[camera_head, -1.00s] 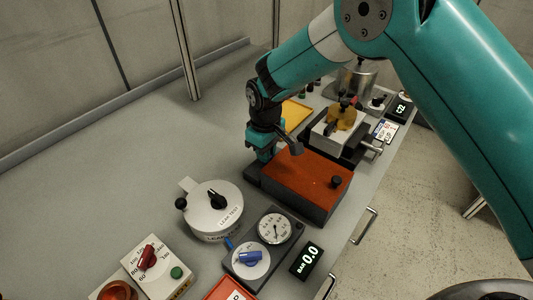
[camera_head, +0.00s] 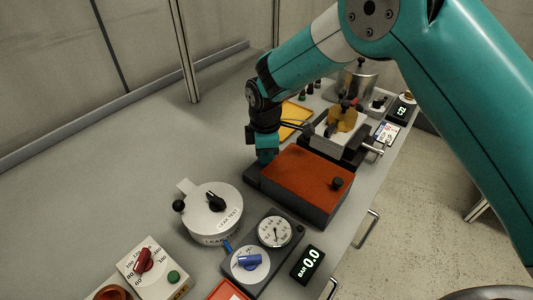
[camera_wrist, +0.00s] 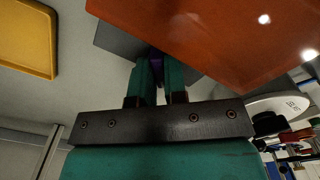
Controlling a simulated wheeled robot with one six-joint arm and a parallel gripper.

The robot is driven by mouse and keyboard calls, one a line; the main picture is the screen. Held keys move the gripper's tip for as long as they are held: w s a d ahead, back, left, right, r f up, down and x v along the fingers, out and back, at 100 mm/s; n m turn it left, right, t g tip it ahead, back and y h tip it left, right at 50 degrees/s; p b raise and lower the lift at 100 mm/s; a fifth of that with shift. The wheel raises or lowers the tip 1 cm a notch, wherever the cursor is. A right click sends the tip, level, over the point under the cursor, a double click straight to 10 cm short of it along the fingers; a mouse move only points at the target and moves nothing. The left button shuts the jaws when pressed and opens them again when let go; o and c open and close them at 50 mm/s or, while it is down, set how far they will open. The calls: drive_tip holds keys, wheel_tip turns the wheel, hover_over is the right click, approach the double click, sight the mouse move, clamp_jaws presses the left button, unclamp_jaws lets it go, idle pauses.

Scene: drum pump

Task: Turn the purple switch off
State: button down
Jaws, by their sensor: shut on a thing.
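The purple switch (camera_wrist: 156,66) shows as a small purple piece between my gripper's fingers in the wrist view. My gripper (camera_wrist: 157,82) is shut on it, with a teal finger on each side. The switch sits on a dark grey base (camera_wrist: 118,40) beside the orange-topped box (camera_wrist: 205,30). In the head view my gripper (camera_head: 264,160) is low at the left end of the orange-topped box (camera_head: 308,175). The switch is hidden there, and its on or off position cannot be told.
A yellow tray (camera_head: 296,112) lies behind my gripper. A white leak test pot (camera_head: 214,215) stands at the front left. A gauge (camera_head: 275,231) with a blue knob (camera_head: 250,261) and a 0.0 bar display (camera_head: 307,263) are in front. The table's left side is clear.

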drive_tip(key=shift+s+a, duration=0.1)
drive_tip(key=shift+a, duration=0.05)
idle(0.4)
drive_tip(key=c, duration=1.4)
unclamp_jaws()
drive_tip(key=shift+r, duration=0.1)
drive_tip(key=shift+c, duration=0.2)
drive_tip(key=shift+r, duration=0.5)
wheel_tip(320, 180, up, 16)
drive_tip(key=b, duration=0.2)
drive_tip(key=shift+r, duration=0.2)
